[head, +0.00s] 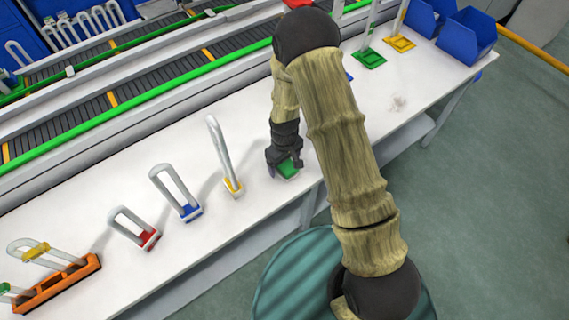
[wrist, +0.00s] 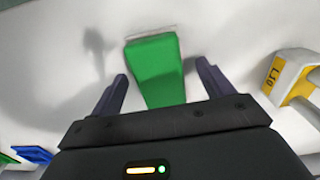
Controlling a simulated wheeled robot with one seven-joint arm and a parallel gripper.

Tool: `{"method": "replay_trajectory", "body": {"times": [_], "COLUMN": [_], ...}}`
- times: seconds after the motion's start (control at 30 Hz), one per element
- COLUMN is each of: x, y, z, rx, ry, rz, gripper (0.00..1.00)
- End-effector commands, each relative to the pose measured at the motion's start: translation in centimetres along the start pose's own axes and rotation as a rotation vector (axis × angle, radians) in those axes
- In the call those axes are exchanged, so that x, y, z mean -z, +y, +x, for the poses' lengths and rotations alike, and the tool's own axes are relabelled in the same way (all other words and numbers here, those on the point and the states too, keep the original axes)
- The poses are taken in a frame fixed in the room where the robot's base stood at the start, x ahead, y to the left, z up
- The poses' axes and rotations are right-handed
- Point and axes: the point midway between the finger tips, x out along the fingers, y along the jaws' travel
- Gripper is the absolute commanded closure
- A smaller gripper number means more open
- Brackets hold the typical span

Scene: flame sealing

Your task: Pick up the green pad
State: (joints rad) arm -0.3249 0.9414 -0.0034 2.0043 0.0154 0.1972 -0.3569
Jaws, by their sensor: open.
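The green pad (head: 288,170) lies on the white table near its front edge, partly hidden by my gripper (head: 284,160) in the head view. In the wrist view the green pad (wrist: 156,78) is a green block with a pale strip along its far end. It sits between the two dark fingers of my gripper (wrist: 162,71). The fingers are spread with a visible gap on each side of the pad. I cannot tell exactly how high the fingertips are above the table.
A yellow-based loop (head: 233,187), a blue-based loop (head: 190,212) and a red-based loop (head: 148,239) stand left of my gripper. An orange rack (head: 62,284) is at lower left. Green (head: 369,59) and yellow (head: 399,44) bases and blue bins (head: 467,35) are at upper right. A conveyor (head: 150,60) runs behind.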

Motion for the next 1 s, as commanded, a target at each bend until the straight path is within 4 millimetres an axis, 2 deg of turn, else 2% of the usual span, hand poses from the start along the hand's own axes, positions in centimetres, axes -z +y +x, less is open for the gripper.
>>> {"method": "replay_trajectory", "body": {"times": [0.13,0.6,0.83,0.87,1.0], "x": [0.02,0.01,0.01,0.01,0.02], "y": [0.04,0.04,0.04,0.05,0.05], "z": [0.52,0.50,0.50,0.49,0.49], "rx": [-0.001,-0.001,-0.001,-0.001,-0.001], "ry": [0.002,0.001,0.001,0.001,0.001], "rz": [0.000,0.001,0.001,0.001,0.001], "gripper": [0.20,0.20,0.65,0.69,0.69]}}
